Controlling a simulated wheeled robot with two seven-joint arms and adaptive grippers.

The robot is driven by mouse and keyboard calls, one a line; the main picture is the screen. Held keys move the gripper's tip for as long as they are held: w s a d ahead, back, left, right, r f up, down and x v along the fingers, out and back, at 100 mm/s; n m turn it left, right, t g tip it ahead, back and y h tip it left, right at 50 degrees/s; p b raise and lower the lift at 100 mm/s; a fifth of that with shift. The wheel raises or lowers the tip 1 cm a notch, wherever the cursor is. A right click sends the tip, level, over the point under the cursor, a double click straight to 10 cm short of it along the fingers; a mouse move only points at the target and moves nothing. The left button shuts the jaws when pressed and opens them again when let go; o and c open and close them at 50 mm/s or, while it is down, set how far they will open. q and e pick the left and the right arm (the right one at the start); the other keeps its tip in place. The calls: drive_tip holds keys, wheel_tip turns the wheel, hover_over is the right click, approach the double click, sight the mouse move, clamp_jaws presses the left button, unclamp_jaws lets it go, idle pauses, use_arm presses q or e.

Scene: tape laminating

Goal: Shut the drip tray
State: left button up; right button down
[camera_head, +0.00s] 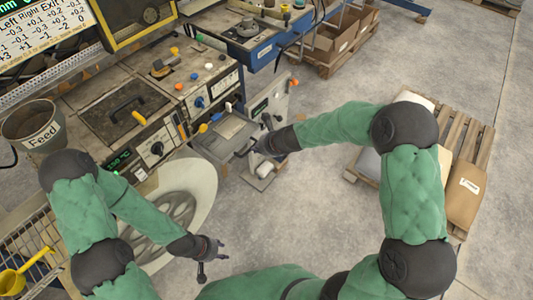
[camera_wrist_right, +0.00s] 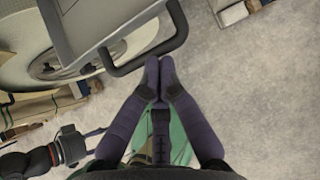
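The drip tray (camera_head: 226,133) is a grey, shallow box at the front of the machine, pulled out, with a dark bar handle (camera_head: 246,148). In the right wrist view the tray (camera_wrist_right: 88,22) is at the top left, and its looped handle (camera_wrist_right: 133,66) crosses just ahead of the fingers. My right gripper (camera_head: 258,148) is at the handle. In the wrist view its fingertips (camera_wrist_right: 159,64) are together, at the bar; whether they touch it is unclear. My left gripper (camera_head: 223,250) is open and empty, low over the floor, apart from the tray.
A Feed bucket (camera_head: 33,126) is at the far left. A pallet with sacks (camera_head: 468,188) is at the right. The floor (camera_head: 310,210) between is clear.

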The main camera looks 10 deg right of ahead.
sight(239, 140)
use_arm(q)
drive_tip(key=shift+r+p, duration=1.65)
drive_tip(key=shift+r, duration=0.25)
use_arm(e)
drive_tip(key=shift+w+a, duration=1.1)
drive_tip(key=shift+w, duration=0.35)
drive_tip(key=shift+w+a, duration=1.1)
drive_tip(key=shift+w, duration=0.3)
